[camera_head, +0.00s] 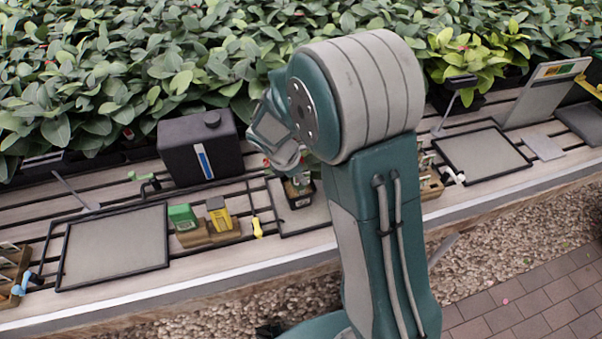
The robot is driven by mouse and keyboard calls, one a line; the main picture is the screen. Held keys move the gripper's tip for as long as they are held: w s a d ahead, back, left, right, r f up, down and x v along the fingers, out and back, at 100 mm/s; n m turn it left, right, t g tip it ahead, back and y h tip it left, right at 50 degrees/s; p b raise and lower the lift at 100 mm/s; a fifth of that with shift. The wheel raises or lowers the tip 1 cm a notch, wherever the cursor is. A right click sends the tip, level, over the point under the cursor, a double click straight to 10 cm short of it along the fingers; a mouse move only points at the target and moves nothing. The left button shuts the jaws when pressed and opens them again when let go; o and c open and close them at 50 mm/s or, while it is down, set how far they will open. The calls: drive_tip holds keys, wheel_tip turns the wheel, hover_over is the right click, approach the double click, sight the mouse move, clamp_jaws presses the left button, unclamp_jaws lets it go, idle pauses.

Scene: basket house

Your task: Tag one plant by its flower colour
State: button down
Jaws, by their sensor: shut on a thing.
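My gripper (294,182) points down over a grey mat (318,216) on the slatted bench, partly behind my arm. It is shut on a small green-and-white thing, too small and covered to identify. A small dark pot (300,196) sits right below it on the mat; I cannot tell whether they touch. A wooden block (208,236) left of the mat carries a green pack (183,217) and a yellow-and-grey pack (219,214). A wooden rack (12,281) at the far left holds thin pale pieces. No flower colour can be read at the pot.
A black box (201,149) with a blue-white strip stands behind the block. Dark-framed grey mats lie at left (114,246) and right (483,154). A grey slanted panel (540,96) stands at the back right. Dense leafy plants (130,70) line the back.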

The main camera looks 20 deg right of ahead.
sight(301, 185)
drive_tip(key=shift+f, duration=0.1)
idle(0.3)
drive_tip(key=shift+f, duration=1.7)
drive_tip(key=c, duration=0.7)
unclamp_jaws()
drive_tip(key=shift+r, duration=0.1)
drive_tip(key=v, duration=1.1)
drive_tip(key=shift+w+a+r, duration=0.1)
drive_tip(key=shift+a+r, duration=0.1)
drive_tip(key=shift+r, duration=0.15)
